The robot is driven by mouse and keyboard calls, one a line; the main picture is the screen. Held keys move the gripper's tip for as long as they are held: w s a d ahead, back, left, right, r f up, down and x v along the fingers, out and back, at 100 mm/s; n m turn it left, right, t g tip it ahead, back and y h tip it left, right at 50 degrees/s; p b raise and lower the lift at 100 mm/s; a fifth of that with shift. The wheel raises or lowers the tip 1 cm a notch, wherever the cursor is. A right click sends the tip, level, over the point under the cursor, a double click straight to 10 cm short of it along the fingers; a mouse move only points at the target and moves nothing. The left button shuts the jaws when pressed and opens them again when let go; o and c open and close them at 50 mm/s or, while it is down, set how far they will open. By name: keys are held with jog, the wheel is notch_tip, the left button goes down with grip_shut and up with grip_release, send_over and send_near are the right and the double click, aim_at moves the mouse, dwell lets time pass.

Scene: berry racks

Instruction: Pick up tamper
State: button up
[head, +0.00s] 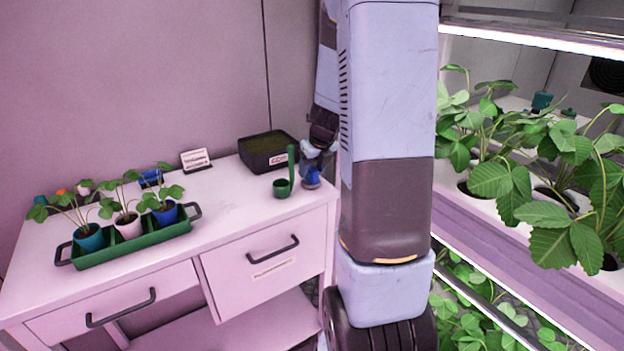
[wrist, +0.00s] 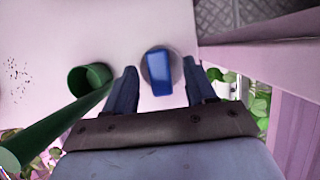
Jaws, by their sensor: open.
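The tamper (wrist: 161,72), with a blue handle and a round grey base, stands on the white table top. In the wrist view it sits between and just beyond the fingertips of my open gripper (wrist: 159,68), with a gap to each finger. In the head view, my gripper (head: 309,151) hangs from above right over the tamper (head: 312,177), near the table's right end. The gripper partly covers it there, and I cannot tell the exact height between them.
A green long-handled scoop (head: 283,187) stands left of the tamper; it also shows in the wrist view (wrist: 90,80). A black soil box (head: 268,152) is behind. A green tray (head: 128,250) holds potted plants at left. Plant racks (head: 520,225) stand at right.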

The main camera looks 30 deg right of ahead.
jog(key=shift+x, duration=1.05)
jog(key=shift+c, duration=0.2)
grip_shut()
